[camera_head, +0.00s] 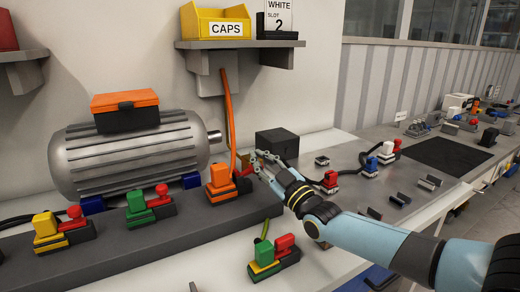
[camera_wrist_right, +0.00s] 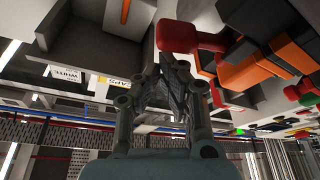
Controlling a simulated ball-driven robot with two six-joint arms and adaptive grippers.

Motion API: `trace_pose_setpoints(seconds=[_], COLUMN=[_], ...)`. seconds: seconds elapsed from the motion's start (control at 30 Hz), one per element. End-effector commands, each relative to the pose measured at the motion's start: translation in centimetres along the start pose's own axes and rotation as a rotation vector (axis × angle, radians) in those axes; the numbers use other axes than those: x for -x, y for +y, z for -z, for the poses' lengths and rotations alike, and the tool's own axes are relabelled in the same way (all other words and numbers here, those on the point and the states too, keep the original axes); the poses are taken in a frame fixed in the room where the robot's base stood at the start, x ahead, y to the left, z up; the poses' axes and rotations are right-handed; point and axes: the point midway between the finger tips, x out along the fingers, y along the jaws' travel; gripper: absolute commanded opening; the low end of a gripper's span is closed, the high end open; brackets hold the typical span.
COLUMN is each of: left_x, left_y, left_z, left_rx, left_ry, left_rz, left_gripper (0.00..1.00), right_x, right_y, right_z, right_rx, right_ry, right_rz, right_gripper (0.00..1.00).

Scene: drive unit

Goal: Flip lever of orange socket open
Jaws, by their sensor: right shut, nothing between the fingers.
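The orange socket (camera_head: 220,178) stands upright on the grey ledge, right of the motor, with an orange cable rising from its top. Its red lever (camera_head: 244,172) is on its right side, partly hidden by my gripper in the head view. In the right wrist view the red lever (camera_wrist_right: 190,37) is close to the fingers and the orange socket body (camera_wrist_right: 252,70) lies to its right. My right gripper (camera_head: 262,160) is shut and empty, just right of the lever. I cannot tell whether it touches the lever. My left gripper is not in view.
A green socket (camera_head: 136,203) and a yellow socket (camera_head: 45,227) are to the left. A dark box (camera_head: 277,144) stands behind my right gripper. A green socket with a red lever (camera_head: 265,252) sits in front on the table.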

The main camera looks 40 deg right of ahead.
Motion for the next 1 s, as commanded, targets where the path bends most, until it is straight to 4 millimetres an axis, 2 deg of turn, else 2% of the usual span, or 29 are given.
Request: trace_pose_setpoints(seconds=[0.4, 0.63, 1.0], left_x=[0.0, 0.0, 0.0], left_y=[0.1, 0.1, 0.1], left_z=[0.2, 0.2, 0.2], left_rx=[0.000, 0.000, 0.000], left_ry=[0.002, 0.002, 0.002], left_rz=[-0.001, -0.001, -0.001], left_gripper=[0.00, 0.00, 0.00], right_x=[-2.2, -2.7, -2.8], right_y=[3.5, 4.4, 4.5], right_z=[6.3, 7.8, 7.9], right_rx=[-0.001, -0.001, 0.000], right_ry=[0.005, 0.002, 0.001], right_rz=[0.002, 0.000, 0.001], right_gripper=[0.00, 0.00, 0.00])
